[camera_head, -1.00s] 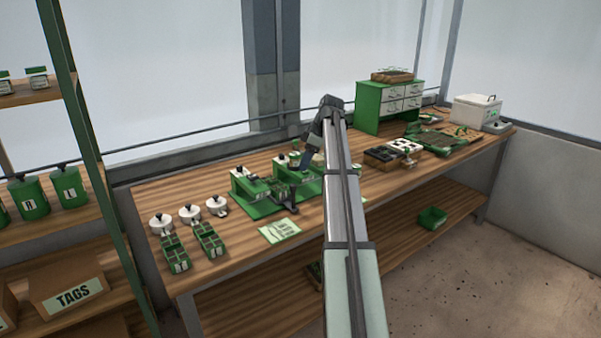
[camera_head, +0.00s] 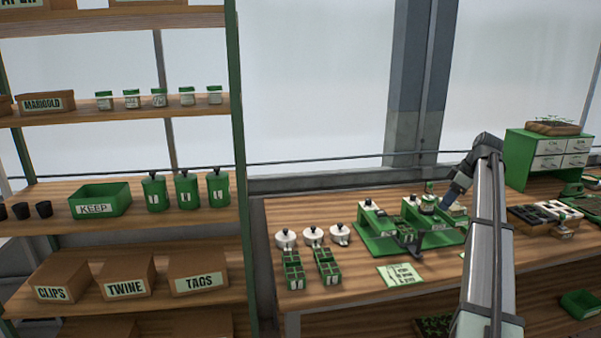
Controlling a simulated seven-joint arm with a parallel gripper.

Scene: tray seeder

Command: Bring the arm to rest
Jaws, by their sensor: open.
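My arm (camera_head: 485,240) reaches up from the bottom right over the workbench and bends down at its elbow. My gripper (camera_head: 446,206) hangs at its end, open, over the right part of the green tray seeder (camera_head: 376,244). The gripper is small here, and I cannot tell whether it touches the seeder. I see nothing held in it. The seeder has white-fronted green blocks and a dark part at its front. My arm hides part of the bench to the seeder's right.
Left of the seeder are several white lidded pots (camera_head: 313,237) and two green cell trays (camera_head: 327,266). A printed card (camera_head: 401,275) lies in front. A green drawer cabinet (camera_head: 517,160) and a dark tray (camera_head: 530,217) stand right. A shelf unit (camera_head: 236,130) stands left.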

